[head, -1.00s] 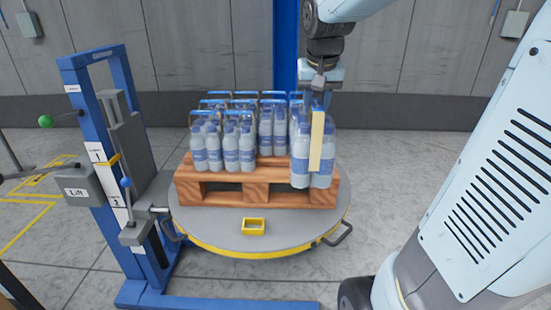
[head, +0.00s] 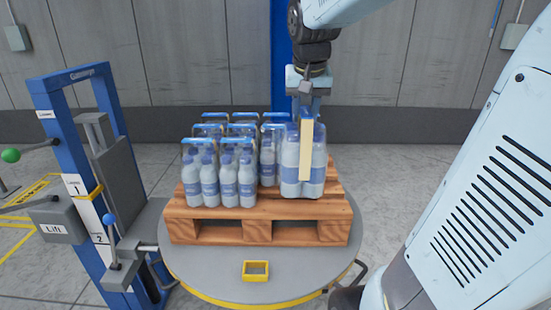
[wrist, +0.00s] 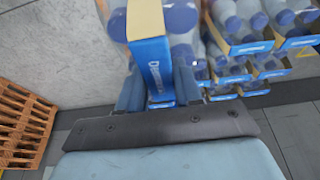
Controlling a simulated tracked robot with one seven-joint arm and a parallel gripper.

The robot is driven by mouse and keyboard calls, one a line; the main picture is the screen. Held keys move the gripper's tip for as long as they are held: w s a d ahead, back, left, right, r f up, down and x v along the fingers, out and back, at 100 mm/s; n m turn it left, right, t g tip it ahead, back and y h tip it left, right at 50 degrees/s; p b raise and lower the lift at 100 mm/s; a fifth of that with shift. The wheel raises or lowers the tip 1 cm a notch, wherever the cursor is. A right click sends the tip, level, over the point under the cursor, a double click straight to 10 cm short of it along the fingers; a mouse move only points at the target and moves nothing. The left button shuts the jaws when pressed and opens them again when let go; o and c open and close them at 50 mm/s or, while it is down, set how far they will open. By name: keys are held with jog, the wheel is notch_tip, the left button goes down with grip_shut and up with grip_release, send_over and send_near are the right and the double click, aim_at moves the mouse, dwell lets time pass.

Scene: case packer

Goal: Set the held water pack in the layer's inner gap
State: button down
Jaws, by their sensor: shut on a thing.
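My gripper (head: 307,108) is shut on the top of the water pack (head: 290,170), clear bottles with blue caps and labels and a pale strip down the near side. The pack is upright at the layer's right side. Whether its base touches the pallet is unclear. In the wrist view my gripper (wrist: 158,92) clasps the held pack's blue printed band (wrist: 153,70). The layer's other packs (head: 220,180) stand to the left on the wooden pallet (head: 270,233). A pack (head: 268,160) stands just left of the held one. The gap behind is mostly hidden.
The pallet sits on a round grey turntable (head: 215,272) with a yellow frame (head: 256,271) at its front. A blue lift post (head: 65,160) with a Lift box (head: 62,222) stands left. Bare pallet boards (head: 335,205) show right of the held pack.

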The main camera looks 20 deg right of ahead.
jog(key=w+a+f, duration=0.3)
jog(key=w+f, duration=0.9)
jog(key=shift+w+f, duration=0.3)
jog(key=shift+w, duration=0.05)
jog(key=c, duration=1)
grip_release()
jog(key=shift+a+f, duration=0.1)
jog(key=shift+f, duration=0.05)
jog(key=shift+o, duration=1.2)
